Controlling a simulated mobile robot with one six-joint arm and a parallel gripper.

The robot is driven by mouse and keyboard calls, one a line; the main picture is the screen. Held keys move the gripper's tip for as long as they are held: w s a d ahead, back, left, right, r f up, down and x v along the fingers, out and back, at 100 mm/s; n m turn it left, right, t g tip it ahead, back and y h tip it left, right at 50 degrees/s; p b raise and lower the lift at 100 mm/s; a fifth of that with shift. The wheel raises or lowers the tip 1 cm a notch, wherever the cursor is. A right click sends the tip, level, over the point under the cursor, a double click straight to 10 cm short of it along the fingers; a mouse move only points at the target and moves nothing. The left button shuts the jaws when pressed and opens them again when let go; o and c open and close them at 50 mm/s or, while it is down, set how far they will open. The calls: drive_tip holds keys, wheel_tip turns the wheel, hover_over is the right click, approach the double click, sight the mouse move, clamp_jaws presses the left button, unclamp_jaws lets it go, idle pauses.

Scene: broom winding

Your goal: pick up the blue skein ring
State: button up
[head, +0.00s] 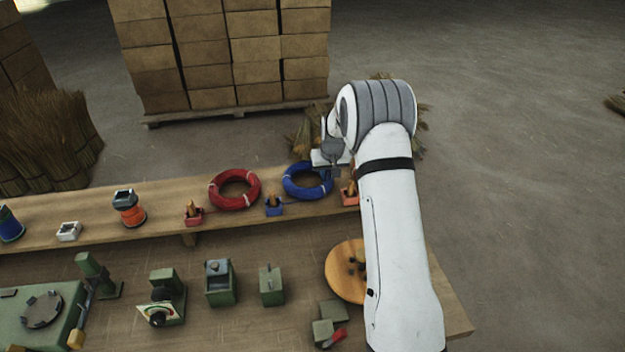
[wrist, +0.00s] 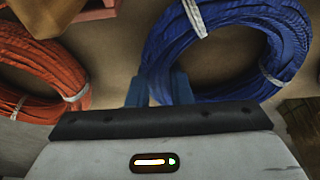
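The blue skein ring (head: 293,192) lies on the wooden shelf, with pale ties around it. It fills the upper right of the wrist view (wrist: 165,45). My gripper (head: 325,172) is over the ring's right-hand side in the head view, where my wrist partly hides the ring. In the wrist view my gripper (wrist: 158,92) shows two bluish fingers set apart at the ring's near edge. A strand of the ring shows between or just beyond them. I cannot tell whether the fingertips touch it.
A red skein ring (head: 234,205) lies left of the blue one and shows at left in the wrist view. A small blue holder (head: 273,206) and a red holder (head: 350,194) with wooden pegs stand close by. Stacked boxes (head: 240,60) stand behind the shelf.

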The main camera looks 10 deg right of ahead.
clamp_jaws()
drive_tip(key=shift+r, duration=0.1)
